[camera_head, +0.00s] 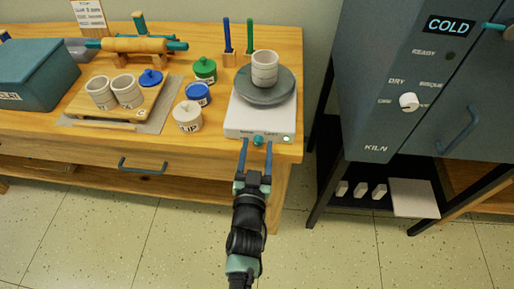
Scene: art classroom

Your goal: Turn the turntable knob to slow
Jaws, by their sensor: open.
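The turntable (233,121) is a white base with a grey round wheel (250,97) on top, at the right end of the wooden table. A pale ribbed cup (264,68) stands on the wheel. The teal turntable knob (258,140) is on the base's front face. My gripper (256,143) is open, its two dark fingers pointing at the front of the base with the knob between or just beyond their tips. I cannot tell whether the fingers touch the knob. The speed markings by the knob are too small to read.
A board (146,101) with cups lies further left, beside a teal box (35,75). The grey kiln (385,60) stands to the right. A drawer handle (143,167) sticks out below the tabletop. The floor in front is clear.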

